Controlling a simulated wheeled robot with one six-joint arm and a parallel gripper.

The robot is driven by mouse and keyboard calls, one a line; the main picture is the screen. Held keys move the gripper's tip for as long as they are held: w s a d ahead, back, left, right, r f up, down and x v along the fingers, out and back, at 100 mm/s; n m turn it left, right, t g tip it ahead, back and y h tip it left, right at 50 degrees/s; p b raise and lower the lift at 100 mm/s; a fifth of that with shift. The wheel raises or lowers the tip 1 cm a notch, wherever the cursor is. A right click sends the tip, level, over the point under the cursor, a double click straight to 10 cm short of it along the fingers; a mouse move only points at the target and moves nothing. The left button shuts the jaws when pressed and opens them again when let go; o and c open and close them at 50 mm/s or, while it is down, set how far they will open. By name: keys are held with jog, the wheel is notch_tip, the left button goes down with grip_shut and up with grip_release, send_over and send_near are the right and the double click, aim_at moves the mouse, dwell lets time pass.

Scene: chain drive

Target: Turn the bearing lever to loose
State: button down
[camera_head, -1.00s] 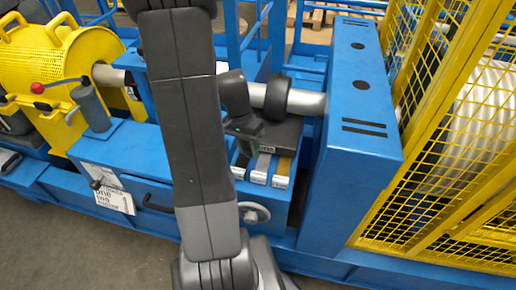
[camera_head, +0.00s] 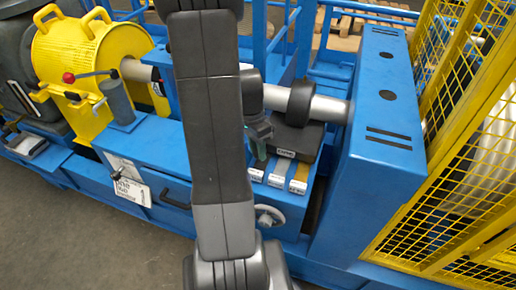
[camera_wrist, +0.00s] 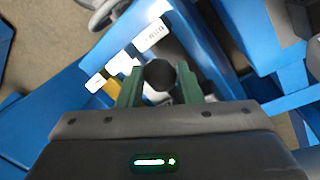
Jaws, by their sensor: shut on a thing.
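My gripper (camera_head: 262,152) is beside the dark bearing block (camera_head: 306,139) under the steel shaft (camera_head: 325,107), with green fingers pointing down. In the wrist view my gripper (camera_wrist: 159,88) is shut on a dark, round-ended piece (camera_wrist: 159,75), which I take to be the bearing lever. The rest of that piece is hidden by the fingers and gripper body. In the head view my arm hides part of the area left of the block. I cannot read the lever's loose mark.
White, blue and yellow labelled strips (camera_head: 278,180) lie in front of the block. A handwheel (camera_head: 269,217) is below them. A blue housing (camera_head: 373,150) and yellow mesh guard (camera_head: 455,150) stand at right. A red-knobbed lever (camera_head: 69,78) is by the yellow drum at left.

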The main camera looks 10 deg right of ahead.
jog(key=shift+w, duration=0.1)
jog(key=c, duration=1)
grip_release()
jog(key=shift+a, duration=0.1)
jog(key=shift+c, duration=0.2)
jog(key=shift+r, duration=0.1)
notch_tip(320, 180, up, 14)
jog(key=w+a+p, duration=0.1)
jog(key=w, duration=0.1)
jog(key=shift+w+f+p, duration=0.2)
jog(key=shift+f+p, duration=0.05)
jog(key=shift+p, duration=0.05)
jog(key=shift+f, duration=0.15)
jog(key=f, duration=0.4)
jog(key=s+f+b, duration=0.1)
jog(key=f, duration=0.4)
jog(key=s+d+f, duration=0.1)
jog(key=f, duration=0.3)
jog(key=shift+s+f+b, duration=0.25)
jog(key=shift+b, duration=0.1)
jog(key=shift+d, duration=0.15)
